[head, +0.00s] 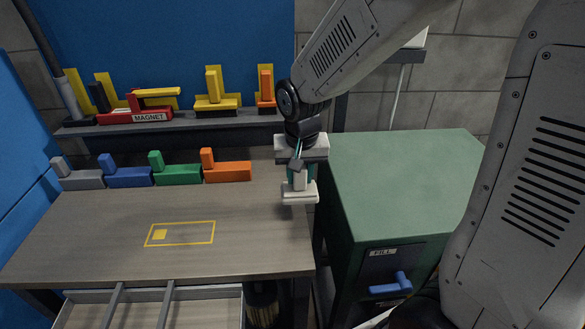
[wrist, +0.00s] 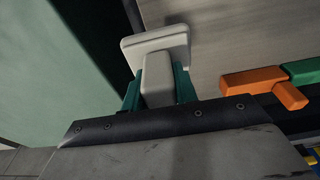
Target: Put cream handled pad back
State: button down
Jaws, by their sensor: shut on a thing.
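The cream handled pad (head: 299,196) is held in my gripper (head: 301,178), near the right edge of the workbench top. The wrist view shows its flat plate (wrist: 155,43) beyond the fingertips. My gripper's teal fingers (wrist: 157,88) are shut on its cream handle, one on each side. I cannot tell from the head view whether the plate touches the bench or hangs above it. Similar handled pads stand in a row at the back of the bench: grey (head: 80,180), blue (head: 128,177), green (head: 178,174) and orange (head: 227,171).
A shelf behind holds a red magnet block (head: 135,117) and yellow pieces. A green cabinet (head: 400,170) stands right, past a gap. An open divided drawer (head: 200,310) is below.

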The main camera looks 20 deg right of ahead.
jog(key=shift+w+a+f, duration=0.1)
jog(key=shift+w+f, duration=0.75)
jog(key=shift+w, duration=1.8)
jog(key=shift+w+a+f, duration=0.1)
jog(key=shift+w+f, duration=0.7)
jog(key=shift+w, duration=1.9)
jog(key=shift+w+f, duration=0.85)
jog(key=shift+w, duration=1.8)
jog(key=shift+f, duration=0.1)
jog(key=c, duration=1.1)
grip_release()
